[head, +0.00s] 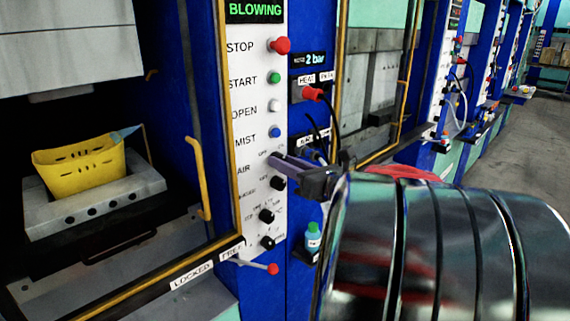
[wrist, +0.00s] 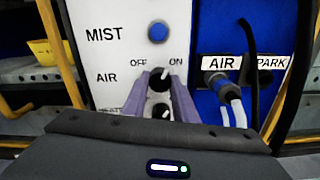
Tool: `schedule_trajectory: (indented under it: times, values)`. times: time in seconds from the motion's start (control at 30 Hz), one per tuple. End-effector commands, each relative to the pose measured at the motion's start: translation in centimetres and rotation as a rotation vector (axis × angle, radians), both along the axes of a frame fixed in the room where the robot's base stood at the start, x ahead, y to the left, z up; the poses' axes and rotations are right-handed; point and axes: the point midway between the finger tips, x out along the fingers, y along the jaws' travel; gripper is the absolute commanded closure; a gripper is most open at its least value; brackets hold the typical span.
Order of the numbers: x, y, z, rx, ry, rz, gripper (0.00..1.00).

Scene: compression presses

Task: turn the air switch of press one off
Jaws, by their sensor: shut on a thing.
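The air switch (wrist: 160,80) is a round black knob on the white panel, beside the word AIR, with OFF printed at its upper left and ON at its upper right. Its white mark appears to point up and slightly right, towards ON. My gripper (wrist: 160,86) has its two purple fingers on either side of this knob, shut on it. In the head view my gripper (head: 278,160) reaches the panel at the AIR row, and its fingers hide most of the switch there.
The blue mist button (wrist: 158,33) is just above, and another black knob (wrist: 159,111) is close below, between the fingers. A yellow basket (head: 80,165) sits inside the press at the left.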

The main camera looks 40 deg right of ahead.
Motion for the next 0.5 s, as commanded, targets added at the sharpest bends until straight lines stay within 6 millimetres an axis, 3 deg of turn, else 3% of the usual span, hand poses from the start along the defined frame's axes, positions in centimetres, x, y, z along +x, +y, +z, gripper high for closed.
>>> schedule_trajectory:
  times: [0.5]
  values:
    - [-0.01, 0.0, -0.03, -0.402, -0.01, -0.001, 0.97]
